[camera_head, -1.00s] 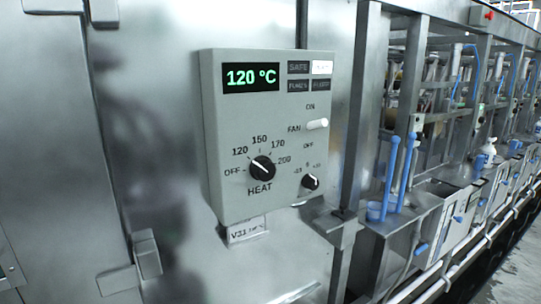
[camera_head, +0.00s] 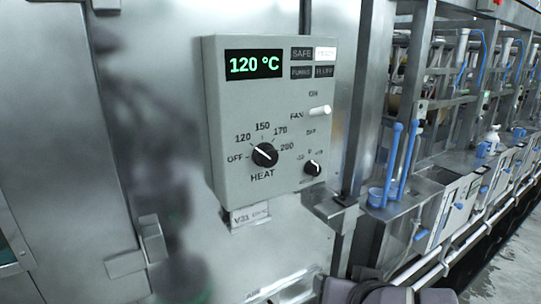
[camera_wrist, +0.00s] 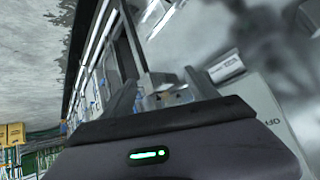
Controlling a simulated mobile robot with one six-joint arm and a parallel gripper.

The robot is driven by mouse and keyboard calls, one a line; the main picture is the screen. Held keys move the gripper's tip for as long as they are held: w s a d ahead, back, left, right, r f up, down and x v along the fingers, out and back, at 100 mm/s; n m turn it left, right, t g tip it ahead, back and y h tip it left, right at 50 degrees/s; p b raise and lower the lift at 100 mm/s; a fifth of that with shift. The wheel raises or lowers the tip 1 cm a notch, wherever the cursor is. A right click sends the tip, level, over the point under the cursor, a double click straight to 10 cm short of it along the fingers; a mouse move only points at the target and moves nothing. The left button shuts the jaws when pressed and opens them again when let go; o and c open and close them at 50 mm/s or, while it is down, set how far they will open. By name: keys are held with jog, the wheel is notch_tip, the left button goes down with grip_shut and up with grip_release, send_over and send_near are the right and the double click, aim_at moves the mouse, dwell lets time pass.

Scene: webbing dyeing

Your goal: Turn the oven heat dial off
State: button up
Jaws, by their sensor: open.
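The heat dial (camera_head: 265,155) is a black knob with a white pointer line on a grey control box (camera_head: 225,115). The pointer is aimed up and left, toward the 120 mark; OFF is printed to its left. The green display (camera_head: 253,64) reads 120 °C. My gripper shows in the wrist view (camera_wrist: 163,92), with its two fingers apart and nothing seen between them. The side of the control box (camera_wrist: 255,100) is to its right there, with part of the OFF print visible. The dial is out of the wrist view. My gripper's fingers are not visible in the head view.
A white fan switch (camera_head: 320,110) and a smaller black dial (camera_head: 313,168) sit right of the heat dial. A label plate (camera_head: 249,215) is below the box. A steel post (camera_head: 366,100) and a ledge with blue-handled items (camera_head: 392,165) stand to the right.

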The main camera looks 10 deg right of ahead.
aim_at(271, 160)
jog(key=w+d+r+n+t+h+p, duration=0.1)
jog(key=w+d+r+n+t, duration=0.15)
jog(key=w+r, duration=0.2)
jog(key=w+d+r+n+t+p, duration=0.1)
jog(key=w+d+r+t, duration=0.25)
jog(key=r, duration=0.25)
jog(key=w+a+r+n+t+y+p, duration=0.1)
jog(key=w+a+r+n+y, duration=0.15)
jog(key=a+n+y, duration=0.6)
jog(key=shift+m+y, duration=0.25)
jog(key=shift+m, duration=0.25)
jog(key=x, duration=0.5)
jog(key=b+x, duration=0.1)
jog(key=x, duration=0.4)
jog(key=r+b+x, duration=0.1)
jog(key=x, duration=0.5)
jog(key=shift+r, duration=0.1)
jog(key=c, duration=1.4)
jog(key=shift+o, duration=0.2)
jog(key=shift+b, duration=0.35)
